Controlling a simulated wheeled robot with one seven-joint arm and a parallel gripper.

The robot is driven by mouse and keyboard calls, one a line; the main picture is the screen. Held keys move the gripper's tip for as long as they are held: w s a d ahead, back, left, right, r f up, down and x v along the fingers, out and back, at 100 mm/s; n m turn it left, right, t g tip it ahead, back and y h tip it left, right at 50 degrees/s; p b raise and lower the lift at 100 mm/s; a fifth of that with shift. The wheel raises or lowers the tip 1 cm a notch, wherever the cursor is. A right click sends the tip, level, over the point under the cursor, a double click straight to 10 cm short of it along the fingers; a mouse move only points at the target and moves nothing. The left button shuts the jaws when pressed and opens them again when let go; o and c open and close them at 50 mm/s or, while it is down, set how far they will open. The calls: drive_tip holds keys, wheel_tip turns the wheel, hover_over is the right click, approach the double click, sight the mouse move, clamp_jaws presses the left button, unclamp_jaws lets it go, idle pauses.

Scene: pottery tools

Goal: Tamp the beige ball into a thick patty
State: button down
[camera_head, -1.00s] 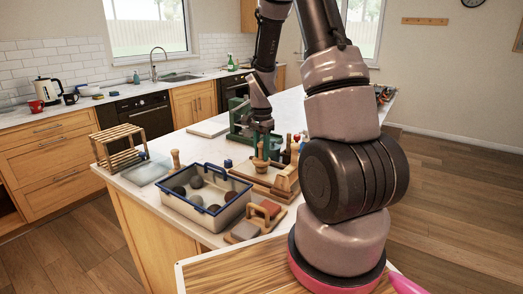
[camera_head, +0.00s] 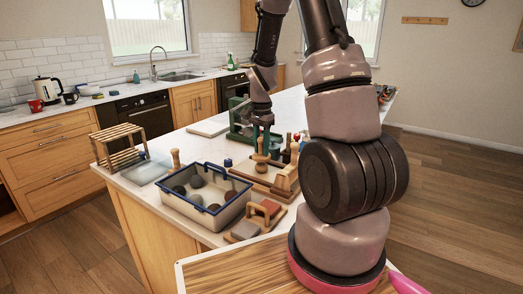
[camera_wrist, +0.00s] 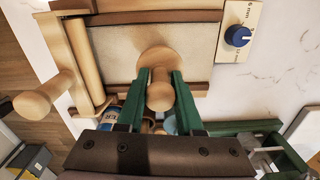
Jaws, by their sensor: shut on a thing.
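My gripper (camera_head: 262,138) is shut on the handle of a wooden tamper (camera_head: 260,155) over the framed work board (camera_head: 238,173). In the wrist view the green fingers (camera_wrist: 160,88) close around the tamper's handle, and its round wooden disc (camera_wrist: 152,56) shows beyond them, over the pale board surface (camera_wrist: 112,48). I cannot make out the beige ball in either view. The area under the disc is hidden, and I cannot tell whether the disc touches anything.
A blue-rimmed bin (camera_head: 222,222) with several balls stands in front of the board. A wooden rack (camera_head: 118,148) stands at left. In the wrist view, a roller (camera_wrist: 84,62) and a blue knob (camera_wrist: 237,36) flank the board. Green equipment (camera_head: 238,118) stands behind.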

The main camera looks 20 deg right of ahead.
sight(261, 138)
drive_tip(key=shift+f, duration=0.95)
idle(0.8)
drive_tip(key=shift+r, duration=0.85)
drive_tip(key=shift+f, duration=1)
drive_tip(key=shift+r, duration=0.9)
drive_tip(key=shift+r, duration=2.55)
drive_tip(key=shift+a, duration=0.1)
